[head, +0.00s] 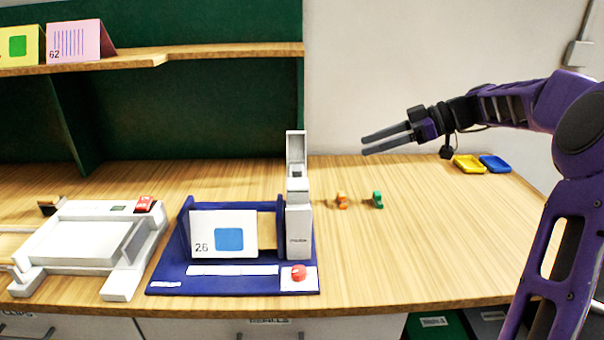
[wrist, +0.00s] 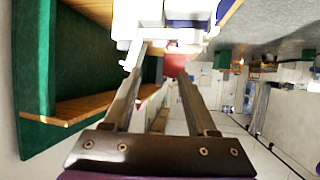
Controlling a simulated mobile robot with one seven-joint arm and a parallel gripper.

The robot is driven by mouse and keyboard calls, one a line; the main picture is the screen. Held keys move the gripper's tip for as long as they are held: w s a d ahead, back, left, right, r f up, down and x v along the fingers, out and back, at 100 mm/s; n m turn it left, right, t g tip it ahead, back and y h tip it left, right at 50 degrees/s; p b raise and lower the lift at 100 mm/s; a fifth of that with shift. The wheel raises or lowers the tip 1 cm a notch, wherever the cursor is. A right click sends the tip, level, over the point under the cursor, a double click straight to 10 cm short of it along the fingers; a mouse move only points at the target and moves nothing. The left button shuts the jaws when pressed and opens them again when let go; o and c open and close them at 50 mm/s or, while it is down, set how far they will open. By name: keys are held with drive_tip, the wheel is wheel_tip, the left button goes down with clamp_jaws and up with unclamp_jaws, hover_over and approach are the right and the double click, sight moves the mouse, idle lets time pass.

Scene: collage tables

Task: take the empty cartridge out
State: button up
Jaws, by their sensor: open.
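A blue stamping device (head: 220,287) stands on the table, with a white tower (head: 299,228) at its right side. The tower's lid (head: 296,147) stands upright and open, and a small dark opening shows at its top. Whether a cartridge sits inside I cannot tell. A small orange piece (head: 342,201) and a small green piece (head: 377,200) lie on the table right of the tower; I cannot tell if either is a cartridge. My gripper (head: 364,146) is open and empty, in the air above and right of the tower. Its two fingers also show apart in the wrist view (wrist: 161,62).
A white machine (head: 85,235) is at left. A yellow tray (head: 469,164) and a blue tray (head: 495,163) lie at back right. The table's right front is clear.

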sight(299, 168)
drive_tip(key=x, duration=1.6)
drive_tip(key=shift+a, duration=0.35)
clamp_jaws()
